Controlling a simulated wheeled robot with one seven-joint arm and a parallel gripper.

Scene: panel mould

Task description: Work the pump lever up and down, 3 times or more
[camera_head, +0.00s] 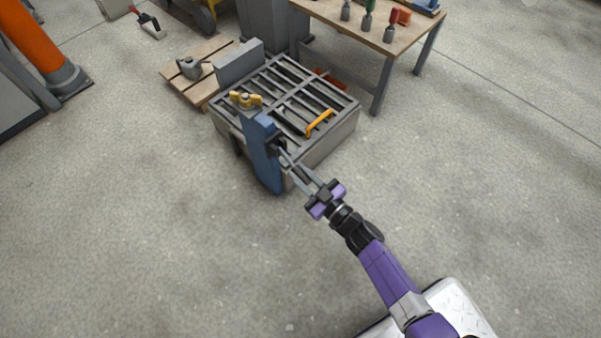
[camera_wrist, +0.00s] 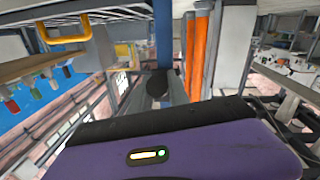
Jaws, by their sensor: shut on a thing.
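The pump is a blue upright post (camera_head: 264,160) at the near corner of the grey slatted mould frame. A short dark lever (camera_head: 279,145) sticks out from it toward me. My gripper (camera_head: 288,160) reaches in from the lower right, its two fingers at the lever. It is shut on the lever's end. In the wrist view the lever's dark end (camera_wrist: 157,84) shows in front of the blue post (camera_wrist: 163,35). The fingers hide part of the lever, and its exact angle is hard to tell.
The slatted frame (camera_head: 348,128) carries an orange handle (camera_head: 320,123) and a yellow clamp (camera_head: 245,99) by the post. A workbench (camera_head: 385,45) with tools stands behind. A wooden pallet (camera_head: 178,76) lies at the back left. The floor around my arm is clear.

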